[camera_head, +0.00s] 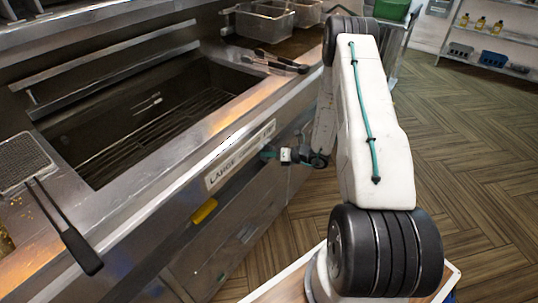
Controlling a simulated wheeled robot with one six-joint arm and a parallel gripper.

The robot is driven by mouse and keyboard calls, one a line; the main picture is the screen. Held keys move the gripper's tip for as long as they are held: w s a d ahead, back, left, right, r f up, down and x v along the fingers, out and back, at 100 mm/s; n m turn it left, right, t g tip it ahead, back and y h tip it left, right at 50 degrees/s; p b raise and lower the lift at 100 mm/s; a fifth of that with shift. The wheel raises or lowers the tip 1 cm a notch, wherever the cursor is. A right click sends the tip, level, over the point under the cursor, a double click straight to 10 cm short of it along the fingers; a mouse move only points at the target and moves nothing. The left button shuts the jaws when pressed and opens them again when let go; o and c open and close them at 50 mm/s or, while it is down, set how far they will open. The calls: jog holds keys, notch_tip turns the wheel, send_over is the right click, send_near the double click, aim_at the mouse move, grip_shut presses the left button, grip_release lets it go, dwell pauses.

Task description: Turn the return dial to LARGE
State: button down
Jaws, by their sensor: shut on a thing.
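The label strip (226,168) runs along the front face of the fryer, and the word LARGE is readable at its left end. The rest of its lettering is too small or covered. My gripper (269,155) is at the right part of this strip, against the fryer front. It is shut on the return dial there. The dial is small and mostly hidden by the gripper, so I cannot tell which way it points.
The open fryer well (150,115) lies behind the front ledge. A mesh skimmer (22,160) has its black handle over the front edge. Tongs (278,62) lie on the far ledge. A yellow handle (204,210) sits below the strip. The wooden floor (480,150) at right is clear.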

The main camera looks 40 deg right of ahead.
jog(key=shift+n+h, duration=0.8)
jog(key=shift+n, duration=0.4)
jog(key=shift+n+t+h, duration=0.3)
jog(key=shift+n+h, duration=0.5)
jog(key=shift+n, duration=0.5)
jog(key=c, duration=1.6)
grip_release()
jog(key=shift+o, duration=0.2)
jog(key=shift+d, duration=0.1)
jog(key=shift+s, duration=0.1)
jog(key=v, duration=0.7)
jog(key=shift+s, duration=0.3)
